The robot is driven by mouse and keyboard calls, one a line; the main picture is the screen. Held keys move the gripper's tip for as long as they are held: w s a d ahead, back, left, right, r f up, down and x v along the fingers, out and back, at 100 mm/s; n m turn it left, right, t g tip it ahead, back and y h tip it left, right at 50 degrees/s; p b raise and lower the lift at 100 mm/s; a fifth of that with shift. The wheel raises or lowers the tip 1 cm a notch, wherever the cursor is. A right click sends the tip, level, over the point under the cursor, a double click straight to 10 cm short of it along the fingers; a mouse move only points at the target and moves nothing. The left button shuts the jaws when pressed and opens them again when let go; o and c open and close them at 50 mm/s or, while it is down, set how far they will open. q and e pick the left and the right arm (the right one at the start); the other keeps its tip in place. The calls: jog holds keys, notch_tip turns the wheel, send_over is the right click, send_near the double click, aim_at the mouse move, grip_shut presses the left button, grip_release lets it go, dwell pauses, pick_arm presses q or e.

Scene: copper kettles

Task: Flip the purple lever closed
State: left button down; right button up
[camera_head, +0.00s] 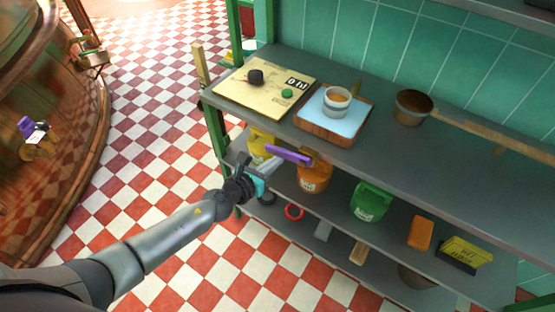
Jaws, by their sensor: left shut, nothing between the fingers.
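A purple lever (289,155) shows as a straight bar in front of the upper shelf's front edge, sloping slightly down to the right. My left gripper (266,171) is shut and empty, just below and left of the bar's left end. I cannot tell whether its fingertips touch the bar. What the lever is mounted on is hidden or too small to make out. A second small purple shape (26,126) shows on the copper kettle (60,140) at the far left; I cannot tell whether it is a reflection. My right gripper is not in view.
The lower shelf holds an orange jar (314,178) and a green container (370,202). The checkered floor (150,100) is clear.

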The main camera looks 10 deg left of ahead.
pick_arm(q)
jog(key=shift+w+a+r+m+y+p, duration=0.15)
jog(key=shift+r+m+y+p, duration=0.35)
jog(key=shift+r+m+p, duration=0.3)
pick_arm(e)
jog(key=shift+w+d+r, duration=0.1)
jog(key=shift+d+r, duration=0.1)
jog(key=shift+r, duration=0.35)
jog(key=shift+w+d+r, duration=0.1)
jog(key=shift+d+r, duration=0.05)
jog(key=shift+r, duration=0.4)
pick_arm(q)
jog(key=shift+f, duration=0.1)
notch_tip(320, 180, down, 5)
jog(key=b, duration=0.5)
jog(key=p+v, duration=0.2)
jog(key=v, duration=0.8)
jog(key=shift+r, duration=0.3)
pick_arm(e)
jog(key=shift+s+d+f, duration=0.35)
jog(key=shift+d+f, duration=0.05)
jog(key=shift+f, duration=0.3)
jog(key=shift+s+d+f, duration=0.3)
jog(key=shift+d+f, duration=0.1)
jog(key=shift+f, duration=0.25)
pick_arm(q)
jog(key=shift+a, duration=0.1)
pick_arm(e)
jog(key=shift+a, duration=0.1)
